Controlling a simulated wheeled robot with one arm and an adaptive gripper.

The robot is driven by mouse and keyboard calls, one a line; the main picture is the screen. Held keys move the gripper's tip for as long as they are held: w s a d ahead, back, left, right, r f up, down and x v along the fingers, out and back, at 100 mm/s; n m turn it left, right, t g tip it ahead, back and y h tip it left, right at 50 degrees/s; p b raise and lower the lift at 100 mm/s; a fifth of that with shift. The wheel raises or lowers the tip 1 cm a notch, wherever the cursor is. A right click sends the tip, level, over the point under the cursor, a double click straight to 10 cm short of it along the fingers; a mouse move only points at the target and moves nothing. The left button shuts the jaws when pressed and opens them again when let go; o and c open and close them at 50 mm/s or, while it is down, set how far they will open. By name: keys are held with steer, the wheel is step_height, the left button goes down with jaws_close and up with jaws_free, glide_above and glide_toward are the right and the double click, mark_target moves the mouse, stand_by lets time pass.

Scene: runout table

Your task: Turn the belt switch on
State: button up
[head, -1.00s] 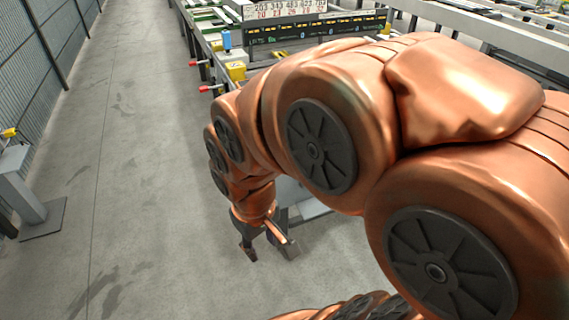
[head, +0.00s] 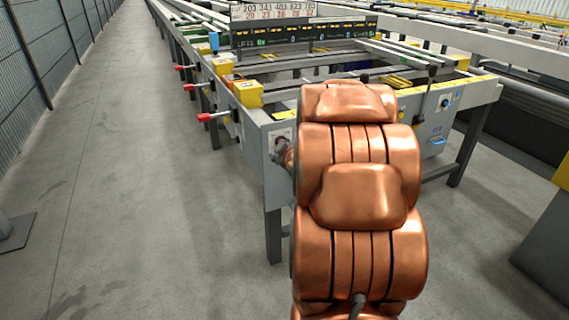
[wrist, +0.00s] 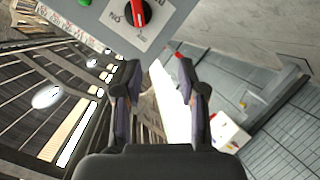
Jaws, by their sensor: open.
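In the wrist view a round black rotary switch (wrist: 132,12) with a red handle bar sits on a white label plate on a grey panel, at the top and partly cut off. The red bar runs nearly up and down in the picture. The plate's lettering is tilted and hard to read. My gripper (wrist: 157,68) is open and empty, its fingertips below the switch in that view and apart from it. In the head view the white plate (head: 272,134) shows on the table's end post, partly hidden by my arm; the gripper is mostly hidden there.
The long runout table (head: 480,88) stretches away beyond my arm. Red-tipped handles (head: 205,117) and a yellow block (head: 247,93) stick out on its left side. A black knob (head: 445,102) is on its right end panel. The floor (head: 130,200) at left is clear.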

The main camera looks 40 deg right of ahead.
steer(key=s+d+f+n+t+b, duration=0.1)
steer(key=d+f+n+t+b, duration=0.1)
steer(key=d+f+t+b, duration=0.3)
steer(key=b+x, duration=0.2)
steer(key=x, duration=0.5)
steer(key=shift+w+d+g, duration=0.2)
steer(key=shift+d+g, duration=0.15)
steer(key=shift+g, duration=0.05)
steer(key=shift+r, duration=0.15)
jaws_close()
